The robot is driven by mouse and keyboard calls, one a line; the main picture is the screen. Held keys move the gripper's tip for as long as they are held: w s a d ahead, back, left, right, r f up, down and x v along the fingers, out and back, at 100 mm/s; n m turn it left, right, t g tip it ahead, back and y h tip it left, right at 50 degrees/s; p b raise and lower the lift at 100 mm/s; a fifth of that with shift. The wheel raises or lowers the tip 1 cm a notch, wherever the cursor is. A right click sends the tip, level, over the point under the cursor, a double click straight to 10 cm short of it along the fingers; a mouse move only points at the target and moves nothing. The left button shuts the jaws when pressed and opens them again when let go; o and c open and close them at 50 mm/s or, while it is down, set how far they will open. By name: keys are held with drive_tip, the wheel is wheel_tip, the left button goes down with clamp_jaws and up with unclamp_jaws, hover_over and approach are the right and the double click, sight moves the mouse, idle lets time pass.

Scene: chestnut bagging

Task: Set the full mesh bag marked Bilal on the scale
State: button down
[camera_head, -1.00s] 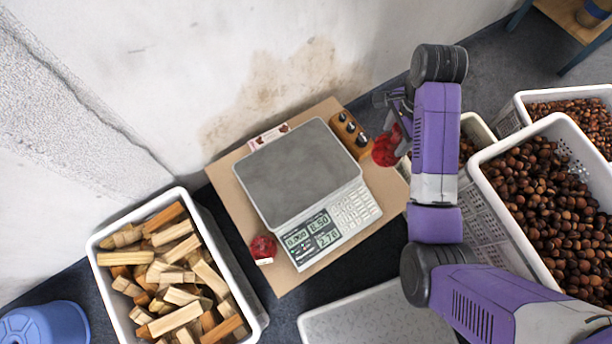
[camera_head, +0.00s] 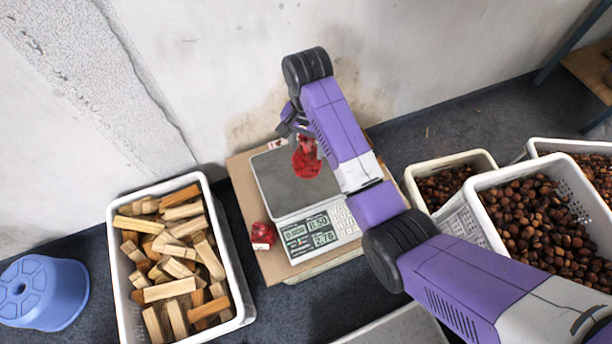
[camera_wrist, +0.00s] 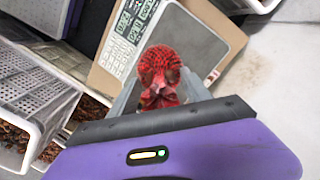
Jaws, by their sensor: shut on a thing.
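A red mesh bag (camera_head: 306,163) hangs in my gripper (camera_head: 299,138), over the grey plate of the scale (camera_head: 272,183). In the wrist view the bag (camera_wrist: 160,66) sits between my gripper's jaws (camera_wrist: 158,98), with the scale plate (camera_wrist: 192,42) behind it. I cannot tell if the bag touches the plate, and I cannot read a name on it. The scale's display (camera_head: 310,233) seems to show zero on its first line. A second red bag with a pale label (camera_head: 262,234) lies on the board left of the display; its name is too small to read.
The scale stands on a brown board (camera_head: 244,170) by the wall. A white crate of wood blocks (camera_head: 237,286) and an upturned blue tub (camera_head: 48,292) stand left. White crates of chestnuts (camera_head: 482,212) stand right. My arm covers the board's right side.

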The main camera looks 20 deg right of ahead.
wheel_tip(320, 180, down, 15)
drive_tip(key=b, duration=0.2)
drive_tip(key=shift+r+b, duration=0.2)
drive_tip(key=shift+b, duration=0.2)
drive_tip(key=shift+c, duration=2.4)
unclamp_jaws()
drive_tip(key=shift+f, duration=0.15)
wheel_tip(320, 180, up, 12)
drive_tip(key=p, duration=0.2)
drive_tip(key=shift+d+p, duration=0.1)
drive_tip(key=shift+p, duration=0.2)
